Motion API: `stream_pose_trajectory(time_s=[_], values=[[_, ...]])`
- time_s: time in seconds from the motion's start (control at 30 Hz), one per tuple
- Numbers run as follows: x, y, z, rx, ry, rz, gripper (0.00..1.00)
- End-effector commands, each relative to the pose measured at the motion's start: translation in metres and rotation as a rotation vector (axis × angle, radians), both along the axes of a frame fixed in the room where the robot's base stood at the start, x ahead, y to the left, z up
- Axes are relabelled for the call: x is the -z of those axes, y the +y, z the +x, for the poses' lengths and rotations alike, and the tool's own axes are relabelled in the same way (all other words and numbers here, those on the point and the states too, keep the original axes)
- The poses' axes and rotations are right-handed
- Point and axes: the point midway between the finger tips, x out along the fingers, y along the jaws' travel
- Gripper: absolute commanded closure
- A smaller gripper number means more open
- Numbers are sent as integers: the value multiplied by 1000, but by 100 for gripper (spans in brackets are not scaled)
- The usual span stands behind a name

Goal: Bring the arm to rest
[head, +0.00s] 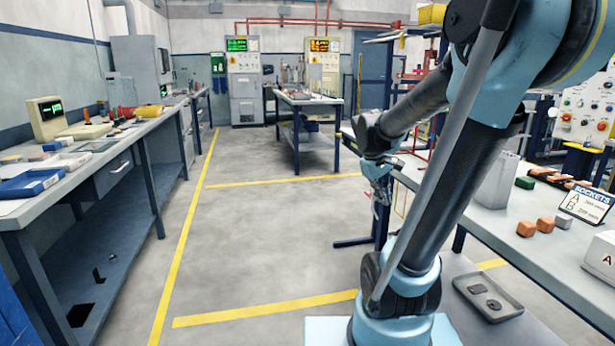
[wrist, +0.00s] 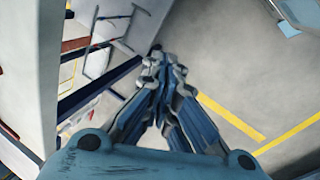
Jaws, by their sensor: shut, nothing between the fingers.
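My gripper (head: 381,190) hangs from my bent blue arm in the head view, near the left edge of the right-hand table. It points down over the open floor. In the wrist view my gripper (wrist: 158,52) has its fingers together at the tips, with nothing between them. No object is held.
A cluttered bench (head: 72,175) runs along the left. The floor (head: 260,235) between, with yellow lines, is clear.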

Motion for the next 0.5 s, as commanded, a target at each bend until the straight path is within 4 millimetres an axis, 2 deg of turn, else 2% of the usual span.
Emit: stream_pose_trajectory(time_s=[0.1, 0.5], values=[[8, 4, -31, 58, -20, 53, 100], [48, 27, -119, 263, -71, 236, 100]])
